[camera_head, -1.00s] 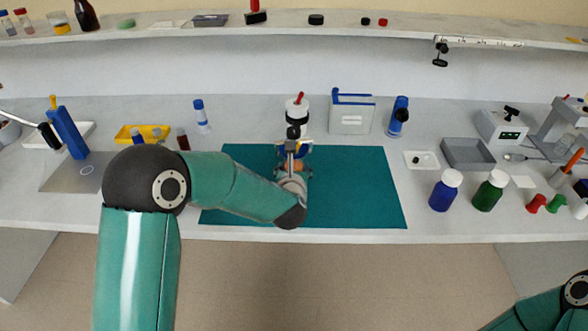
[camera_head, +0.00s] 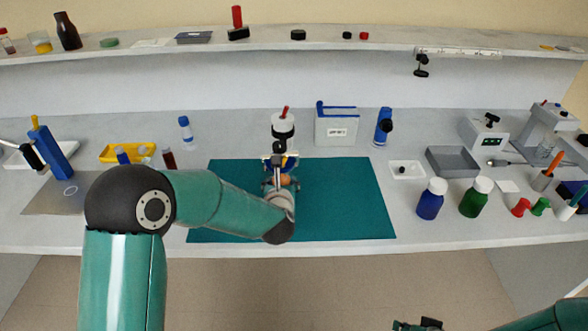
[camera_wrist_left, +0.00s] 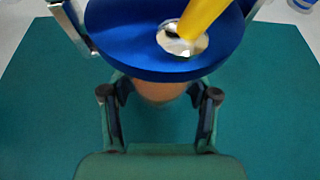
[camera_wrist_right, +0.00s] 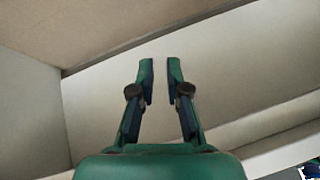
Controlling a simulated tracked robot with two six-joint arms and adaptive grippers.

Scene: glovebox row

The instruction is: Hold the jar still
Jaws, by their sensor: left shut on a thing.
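In the left wrist view, an orange-brown jar body (camera_wrist_left: 160,93) stands under a broad blue disc (camera_wrist_left: 125,45). A yellow rod (camera_wrist_left: 203,15) rises from a metal fitting on the disc. My left gripper (camera_wrist_left: 160,82) is shut on the jar; its fingertips are partly hidden under the disc. In the head view, the jar (camera_head: 286,181) is small and mostly covered by my left gripper (camera_head: 280,178), over the teal mat (camera_head: 345,205). My right gripper (camera_head: 418,325) is low, in front of the bench. In the right wrist view, my right gripper (camera_wrist_right: 160,65) is open and empty.
A white pot with a red handle (camera_head: 283,126) stands just behind the jar. A white-and-blue box (camera_head: 336,127) is right of it. A blue bottle (camera_head: 431,201) and green bottle (camera_head: 476,200) stand right of the mat. The mat's right part is clear.

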